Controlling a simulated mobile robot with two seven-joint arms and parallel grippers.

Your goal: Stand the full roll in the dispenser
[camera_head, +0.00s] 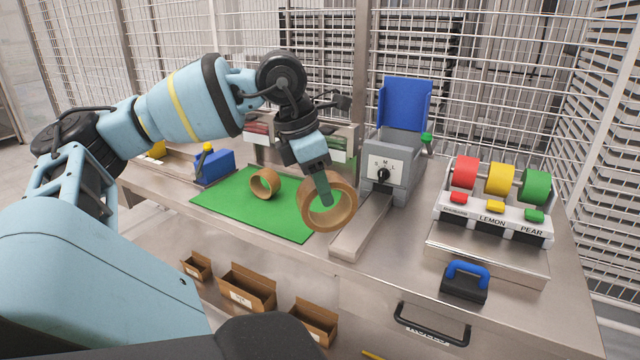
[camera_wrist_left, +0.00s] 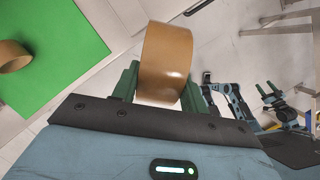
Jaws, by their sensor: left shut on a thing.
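My left gripper (camera_head: 325,190) is shut on a brown tape roll (camera_head: 345,222) and holds it over the front right edge of the green mat. The roll (camera_wrist_left: 167,55) sits between the green fingers in the left wrist view. A second brown roll (camera_head: 257,190) stands on the mat, apart from the gripper; it also shows in the wrist view (camera_wrist_left: 12,55). I cannot tell for sure which unit is the dispenser. A blue unit with a yellow top (camera_head: 214,167) stands behind the mat. My right gripper (camera_wrist_left: 270,92) shows small in the wrist view, its fingers apart and empty.
The green mat (camera_head: 235,205) lies on the steel bench. A grey machine (camera_head: 395,150) with a dial and blue hopper stands behind a steel chute (camera_head: 362,228). At right are a label rack (camera_head: 490,222) and a blue-handled block (camera_head: 465,288). Cardboard boxes (camera_head: 247,290) sit below.

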